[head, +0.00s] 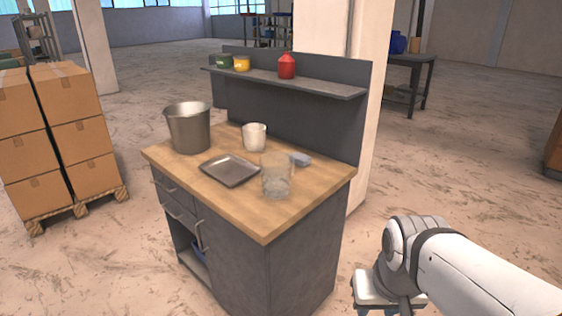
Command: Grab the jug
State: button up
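A clear glass vessel (277,178), which could be the jug, stands upright near the front right of the wooden worktop (240,200). A white cup-like vessel (254,137) stands behind it; I cannot tell for sure which of the two is the jug. My gripper (389,298) is at the lower right, to the right of the bench and apart from all vessels. Its fingers are cut off by the bottom edge, so their opening does not show.
A metal pot (189,128), a shallow metal tray (230,170) and a small blue-grey item (300,159) share the worktop. A shelf (290,82) with a red bottle (287,66) and two small cans runs behind. Stacked boxes (65,130) stand left. Floor right of the bench is clear.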

aim_at(279, 174)
jog(key=i, duration=1.3)
jog(key=z, duration=0.05)
